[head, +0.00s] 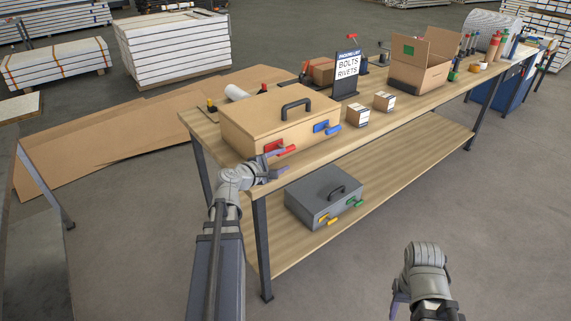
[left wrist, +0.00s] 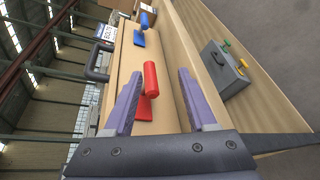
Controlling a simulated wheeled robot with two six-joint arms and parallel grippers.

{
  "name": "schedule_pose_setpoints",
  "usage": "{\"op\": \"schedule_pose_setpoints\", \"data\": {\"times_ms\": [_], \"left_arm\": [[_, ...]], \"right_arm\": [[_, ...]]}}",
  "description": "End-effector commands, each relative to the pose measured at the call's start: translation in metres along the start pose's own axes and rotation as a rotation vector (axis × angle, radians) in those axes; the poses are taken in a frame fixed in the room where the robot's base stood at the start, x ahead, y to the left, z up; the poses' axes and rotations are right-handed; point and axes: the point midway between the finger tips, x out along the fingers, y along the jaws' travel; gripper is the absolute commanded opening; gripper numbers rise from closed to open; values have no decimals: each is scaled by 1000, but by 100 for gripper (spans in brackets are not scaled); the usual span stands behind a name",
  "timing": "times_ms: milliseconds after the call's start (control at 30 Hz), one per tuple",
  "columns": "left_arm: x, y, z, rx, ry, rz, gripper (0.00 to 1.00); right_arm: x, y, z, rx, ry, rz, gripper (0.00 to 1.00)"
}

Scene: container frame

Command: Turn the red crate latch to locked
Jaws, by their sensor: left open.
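The light wooden crate (head: 250,126) stands on the near end of the workbench, with a black handle on its lid. Its red latch (head: 277,148) is on the front face, left of a blue latch (head: 326,127). My left gripper (head: 280,166) is open just in front of and below the red latch. In the left wrist view the red latch's handle (left wrist: 151,78) shows between the two spread purple fingers (left wrist: 160,74), with gaps on both sides. My right gripper (head: 397,297) is low at the right, away from the bench, mostly hidden by its own wrist.
A grey case (head: 310,200) with yellow and green latches lies on the lower shelf. Small boxes (head: 358,115), a sign (head: 347,72) and an open carton (head: 425,68) stand right of the crate. The floor before the bench is clear.

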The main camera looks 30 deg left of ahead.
Motion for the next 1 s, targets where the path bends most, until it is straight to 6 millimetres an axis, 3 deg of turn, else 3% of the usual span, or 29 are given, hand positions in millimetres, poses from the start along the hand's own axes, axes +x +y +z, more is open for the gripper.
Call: {"op": "schedule_pose_setpoints", "data": {"times_ms": [33, 133, 433, 1000], "left_arm": [[-4, 3, -14, -35, 16, 31, 57], [-9, 10, -24, -74, 30, 66, 57], [-4, 13, -26, -83, 32, 73, 57], [67, 18, -29, -81, 31, 71, 57]], "right_arm": [[7, -1, 0, 0, 0, 0, 50], [9, -1, 0, 0, 0, 0, 50], [10, -1, -1, 0, 0, 0, 50], [25, -2, -2, 0, 0, 0, 50]]}}
